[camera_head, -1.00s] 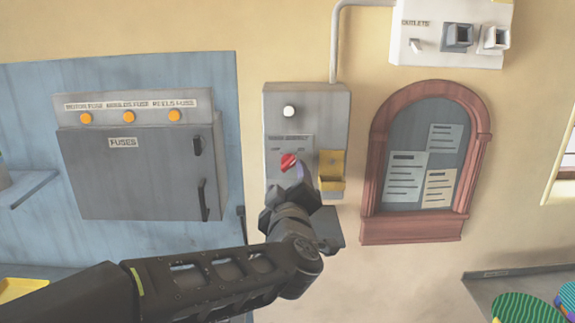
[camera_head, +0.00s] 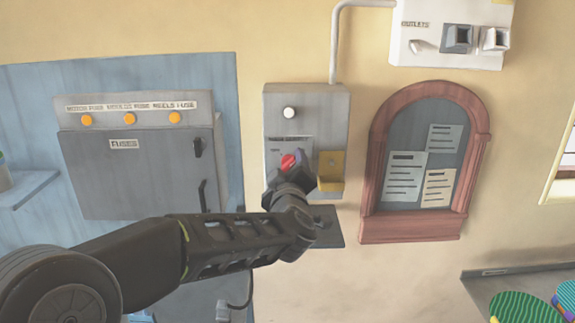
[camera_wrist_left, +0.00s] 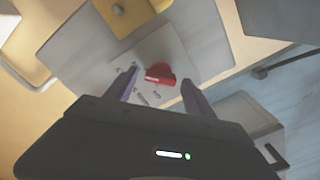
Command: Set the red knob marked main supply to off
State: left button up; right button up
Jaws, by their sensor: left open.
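The red knob (camera_head: 287,161) is on the lower part of a grey wall box (camera_head: 305,100). In the left wrist view, the red knob (camera_wrist_left: 160,75) shows between and just beyond the fingertips, with a pale marked plate around it. The lettering is too small to read. My left gripper (camera_head: 297,160) is right at the knob in the head view, partly covering the plate. In the wrist view, my left gripper (camera_wrist_left: 161,82) is open, one finger on each side of the knob. I cannot tell whether the fingers touch it. My right gripper is not in view.
A yellow holder (camera_head: 331,163) sits on the box close to the knob's right. A white round button (camera_head: 289,112) is above it. A grey fuse cabinet (camera_head: 130,180) stands left, a framed notice board (camera_head: 375,150) right. A grey plate (camera_head: 328,232) is below the box.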

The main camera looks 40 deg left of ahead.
pick_arm(q)
grip_shut()
dwell(0.8)
